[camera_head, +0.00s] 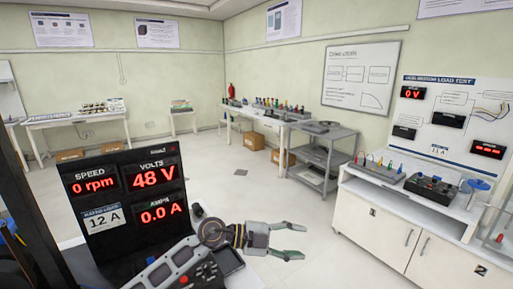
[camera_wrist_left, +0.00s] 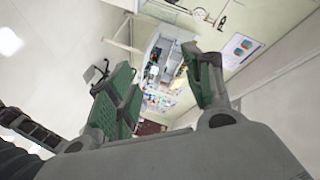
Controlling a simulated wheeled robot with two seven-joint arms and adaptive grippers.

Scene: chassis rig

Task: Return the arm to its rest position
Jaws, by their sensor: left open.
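My left gripper (camera_head: 294,240) is open and empty at the bottom centre of the head view, with its fingers pointing right over the floor. Its two green-padded fingers also show in the left wrist view (camera_wrist_left: 165,90), spread wide with nothing between them. My left arm comes in from the bottom left, partly in front of a dark tray-like part. The right gripper is in neither view.
A black display panel (camera_head: 125,195) reading 0 rpm, 48 V and 0.0 A stands close at the left. A white cabinet (camera_head: 385,222) with a load-test board (camera_head: 450,120) is at the right. A grey cart (camera_head: 320,155) stands farther back. Open floor (camera_head: 240,200) lies between.

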